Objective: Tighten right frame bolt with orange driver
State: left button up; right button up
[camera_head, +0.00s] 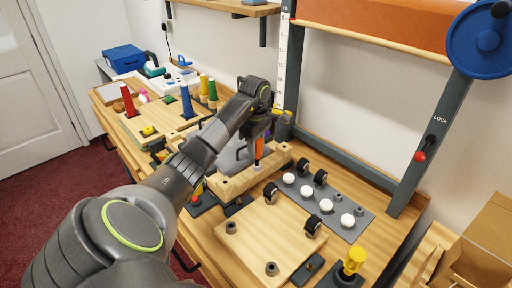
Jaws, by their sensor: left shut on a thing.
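My left gripper (262,127) comes in from the left on a dark arm and is shut on the orange driver (259,149). The driver points downward, its tip end near a small pale bolt or peg on a light wooden frame (230,187). I cannot tell whether the tip touches it. The arm and gripper hide part of the frame and whatever is behind it. It is unclear which bolt of the frame this is. My right gripper is not in view.
A wooden board (262,238) with black casters lies in front. A grey strip (345,212) with several white knobs is beside it. A yellow knob (354,262) stands at the front right. Colored spools (187,101) and a blue box (124,58) are at the back left.

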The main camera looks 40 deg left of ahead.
pick_arm(q)
jog(key=shift+r+p, duration=3.05)
jog(key=shift+r, duration=0.2)
